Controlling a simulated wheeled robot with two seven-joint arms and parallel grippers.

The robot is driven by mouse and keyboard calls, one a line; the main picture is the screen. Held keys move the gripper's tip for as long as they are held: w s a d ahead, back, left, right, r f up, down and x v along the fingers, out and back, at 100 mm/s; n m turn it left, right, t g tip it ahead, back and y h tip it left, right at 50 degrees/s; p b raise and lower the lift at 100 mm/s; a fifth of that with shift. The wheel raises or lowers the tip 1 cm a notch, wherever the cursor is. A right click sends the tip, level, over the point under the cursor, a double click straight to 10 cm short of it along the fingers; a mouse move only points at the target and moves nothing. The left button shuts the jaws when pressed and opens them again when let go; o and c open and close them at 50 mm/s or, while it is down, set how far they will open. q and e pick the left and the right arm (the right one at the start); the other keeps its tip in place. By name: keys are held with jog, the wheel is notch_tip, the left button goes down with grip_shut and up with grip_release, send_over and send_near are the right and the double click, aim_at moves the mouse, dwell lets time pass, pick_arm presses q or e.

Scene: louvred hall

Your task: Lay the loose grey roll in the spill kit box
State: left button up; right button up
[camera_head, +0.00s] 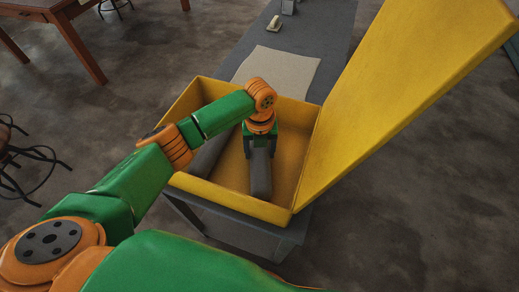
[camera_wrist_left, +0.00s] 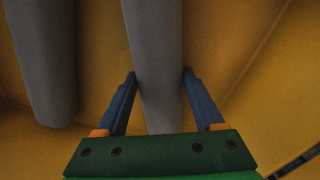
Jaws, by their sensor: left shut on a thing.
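The spill kit box (camera_head: 295,165) is yellow, with its lid (camera_head: 400,85) swung open to the right. My left gripper (camera_head: 260,150) reaches down into the box and is shut on a grey roll (camera_head: 261,178), with one finger on each side of it. The left wrist view shows the held roll (camera_wrist_left: 155,50) between the blue fingers (camera_wrist_left: 158,80). A second grey roll (camera_head: 209,152) lies beside it on the left, partly behind my arm; it also shows in the left wrist view (camera_wrist_left: 45,60). I cannot tell whether the held roll touches the box floor. My right gripper is not in view.
The box stands on a grey bench (camera_head: 325,40) that runs away to the back. A beige cloth (camera_head: 278,70) lies behind the box, with a small pale object (camera_head: 273,23) farther back. A brown table (camera_head: 60,15) stands at the far left.

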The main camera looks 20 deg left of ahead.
aim_at(260, 150)
pick_arm(q)
jog(key=shift+f, duration=0.1)
jog(key=o, duration=1.5)
jog(key=shift+c, duration=0.2)
notch_tip(260, 150, up, 12)
